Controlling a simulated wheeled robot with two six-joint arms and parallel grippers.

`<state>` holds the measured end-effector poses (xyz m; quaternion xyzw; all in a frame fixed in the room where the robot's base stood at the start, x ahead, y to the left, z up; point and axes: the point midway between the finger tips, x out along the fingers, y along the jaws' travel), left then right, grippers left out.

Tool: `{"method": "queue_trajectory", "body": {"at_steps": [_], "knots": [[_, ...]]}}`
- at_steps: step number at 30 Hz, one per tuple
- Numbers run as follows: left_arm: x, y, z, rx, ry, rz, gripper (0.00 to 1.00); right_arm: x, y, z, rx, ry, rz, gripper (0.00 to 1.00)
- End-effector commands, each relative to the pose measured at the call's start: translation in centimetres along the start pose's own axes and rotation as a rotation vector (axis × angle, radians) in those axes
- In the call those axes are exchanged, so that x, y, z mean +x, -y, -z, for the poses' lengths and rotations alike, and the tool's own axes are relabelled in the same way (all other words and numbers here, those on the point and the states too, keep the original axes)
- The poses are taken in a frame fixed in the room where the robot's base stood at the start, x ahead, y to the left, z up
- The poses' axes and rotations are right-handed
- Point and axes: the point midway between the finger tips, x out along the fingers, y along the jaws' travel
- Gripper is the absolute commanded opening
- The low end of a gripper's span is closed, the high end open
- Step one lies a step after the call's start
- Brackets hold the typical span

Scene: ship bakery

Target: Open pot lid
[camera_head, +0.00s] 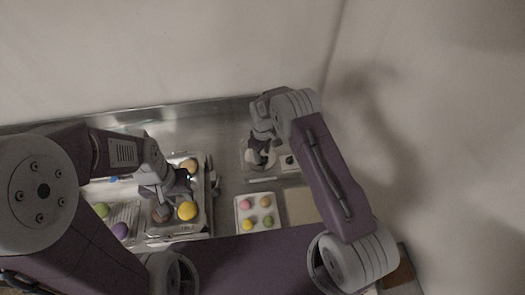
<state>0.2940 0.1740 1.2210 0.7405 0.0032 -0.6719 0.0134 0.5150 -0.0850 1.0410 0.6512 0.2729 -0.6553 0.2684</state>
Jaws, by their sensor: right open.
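My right gripper (260,143) points down at the back of the steel counter. It is open over a small pale round thing (258,159), which may be the pot with its lid. My gripper hides much of it, so I cannot tell lid from pot or whether they touch. My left gripper (178,193) is low over a tray on the left, close to a yellow ball (187,211). Its fingertips are too small and dark to show whether they are open or shut.
The steel counter (228,183) is bare between the grippers. A white tray (238,222) holds several coloured balls at front centre. A beige board (301,206) lies right of it. A purple ball (120,231) and a green ball (101,210) are at left. Walls rise behind and right.

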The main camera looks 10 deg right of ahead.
Motion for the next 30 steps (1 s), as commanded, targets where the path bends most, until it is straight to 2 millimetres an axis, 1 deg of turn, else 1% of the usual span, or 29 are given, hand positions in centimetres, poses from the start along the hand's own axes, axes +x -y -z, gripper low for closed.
{"method": "queue_trajectory", "body": {"at_steps": [1,4,9,10,11,12,14,15,30], "knots": [[-0.36,0.00,0.02,0.000,0.000,0.000,0.36,0.27,0.05,-0.02,0.000,0.001,0.001,0.43],[-0.37,0.00,0.01,0.000,0.000,0.000,0.36,0.71,0.02,0.02,0.000,-0.001,-0.001,0.43],[-0.29,0.00,-0.01,0.000,0.001,0.000,0.36,0.79,0.01,0.02,0.000,-0.001,-0.001,0.43],[-0.28,0.00,-0.01,0.000,0.001,0.000,0.36,0.79,0.00,0.02,0.000,-0.001,-0.001,0.40],[-0.28,0.00,-0.01,0.000,0.001,0.000,0.36,0.78,0.00,0.02,0.000,-0.001,-0.001,0.32],[-0.28,0.00,-0.01,0.000,0.001,0.000,0.36,0.78,0.00,0.02,0.000,-0.001,-0.001,0.21],[-0.28,0.00,0.00,0.000,0.000,0.000,0.36,0.77,0.00,0.02,0.000,-0.001,-0.001,0.04],[-0.28,0.00,0.00,0.000,0.000,0.000,0.36,0.77,-0.01,0.03,0.000,-0.002,-0.001,0.00],[-0.30,0.00,0.00,0.000,0.000,0.000,0.36,0.68,-0.05,0.10,0.000,-0.004,-0.002,0.00]]}}
